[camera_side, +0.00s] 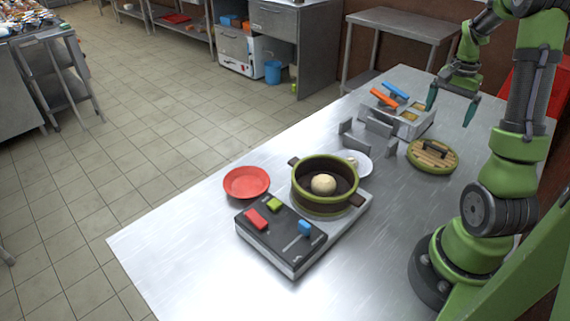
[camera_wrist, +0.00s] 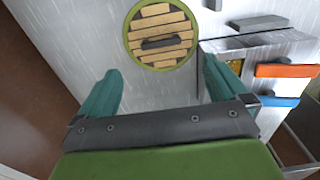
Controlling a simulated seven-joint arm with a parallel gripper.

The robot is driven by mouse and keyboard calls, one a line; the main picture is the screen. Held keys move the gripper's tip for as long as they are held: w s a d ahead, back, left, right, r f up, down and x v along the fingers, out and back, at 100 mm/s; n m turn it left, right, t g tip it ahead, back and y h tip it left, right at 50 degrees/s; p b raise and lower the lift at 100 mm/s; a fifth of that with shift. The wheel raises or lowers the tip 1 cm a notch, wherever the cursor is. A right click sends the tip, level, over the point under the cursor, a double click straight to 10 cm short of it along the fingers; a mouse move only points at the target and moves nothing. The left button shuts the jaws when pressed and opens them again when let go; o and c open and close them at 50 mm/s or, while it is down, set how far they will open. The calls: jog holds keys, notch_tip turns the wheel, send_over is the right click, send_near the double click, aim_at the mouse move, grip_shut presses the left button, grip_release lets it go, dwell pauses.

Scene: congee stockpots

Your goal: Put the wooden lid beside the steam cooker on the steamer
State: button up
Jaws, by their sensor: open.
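The wooden lid (camera_side: 432,156) is round, with pale slats, a green rim and a dark bar handle. It lies flat on the metal table, to the right of the steamer, and also shows at the top of the wrist view (camera_wrist: 160,52). The steamer (camera_side: 325,187) is a green-rimmed round pot with brown side handles, open on top, with a pale bun inside. It stands on the cooker base (camera_side: 280,238), which has red, green and blue controls. My gripper (camera_side: 452,108) is open and empty, above the table behind the lid, its teal fingers (camera_wrist: 160,92) apart and not touching the lid.
A grey fryer-like unit (camera_side: 405,118) with orange and blue handles stands behind the lid, with upright metal plates (camera_side: 368,135) beside it. A red plate (camera_side: 246,182) and a white saucer (camera_side: 361,163) flank the steamer. The table's front area is clear.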

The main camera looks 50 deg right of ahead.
jog(key=w+a+r+n+t, duration=0.2)
jog(key=a+r+n, duration=0.1)
jog(key=a, duration=0.6)
jog(key=w+a+r+n+t, duration=0.1)
jog(key=w+a+r+n, duration=0.2)
jog(key=a, duration=0.6)
jog(key=w+a+r+n+t, duration=0.2)
jog(key=w+a+r+n, duration=0.1)
jog(key=a, duration=0.7)
jog(key=shift+r+n+t+y, duration=0.3)
jog(key=shift+r+n, duration=0.05)
jog(key=shift+n, duration=0.15)
jog(key=s+a+n, duration=0.1)
jog(key=a, duration=0.1)
jog(key=s+a+n+t, duration=0.1)
jog(key=a, duration=0.2)
jog(key=s+a+n+y, duration=0.1)
jog(key=a, duration=0.1)
jog(key=shift+a+r+n, duration=0.25)
jog(key=shift+a+n, duration=0.05)
jog(key=shift+a, duration=0.1)
jog(key=shift+c, duration=0.2)
jog(key=shift+s+a+t, duration=0.2)
jog(key=shift+a+t, duration=0.1)
jog(key=shift+a, duration=0.05)
jog(key=shift+c, duration=1.1)
jog(key=c, duration=0.7)
jog(key=shift+c, duration=0.4)
